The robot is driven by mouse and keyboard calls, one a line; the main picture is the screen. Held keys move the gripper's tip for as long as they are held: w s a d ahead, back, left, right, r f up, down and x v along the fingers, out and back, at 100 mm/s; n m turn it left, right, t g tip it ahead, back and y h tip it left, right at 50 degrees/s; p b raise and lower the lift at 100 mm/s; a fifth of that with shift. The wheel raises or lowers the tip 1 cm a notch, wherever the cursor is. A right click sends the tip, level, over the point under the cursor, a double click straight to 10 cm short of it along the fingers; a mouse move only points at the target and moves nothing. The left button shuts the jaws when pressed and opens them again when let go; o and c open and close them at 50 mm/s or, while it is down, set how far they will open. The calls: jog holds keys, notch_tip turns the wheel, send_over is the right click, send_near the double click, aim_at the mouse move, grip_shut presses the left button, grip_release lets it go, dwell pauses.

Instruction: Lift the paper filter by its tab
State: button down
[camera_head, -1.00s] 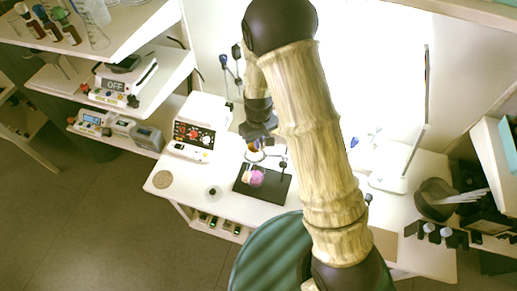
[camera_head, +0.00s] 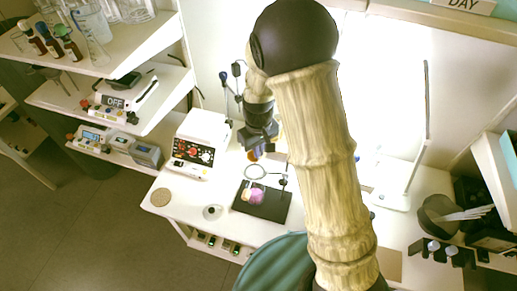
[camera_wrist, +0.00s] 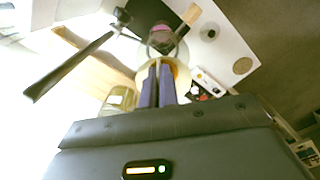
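My gripper (camera_head: 256,154) is above the white bench in the head view, fingers pointing down, near the back of the black board. In the wrist view its two purple fingers (camera_wrist: 158,72) are close together. A pale tan round piece, which looks like the paper filter (camera_wrist: 181,74), is right at the fingertips, partly hidden by them. The fingers look shut on its edge; the tab itself is hidden. In the head view the filter is not clearly visible behind the gripper. A thin ring (camera_head: 248,174) stands below the gripper and looks empty.
The black board (camera_head: 271,209) carries a pink-purple item (camera_head: 257,196) and a small pale one. A white device with a red display (camera_head: 195,150) stands to the left. A lamp (camera_head: 392,199) and black holder (camera_head: 437,217) stand to the right.

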jog(key=shift+r+p, duration=3.95)
jog(key=shift+r, duration=1.1)
jog(key=shift+f, duration=0.1)
jog(key=s+a, duration=0.5)
jog(key=s, duration=0.9)
jog(key=shift+b, duration=0.3)
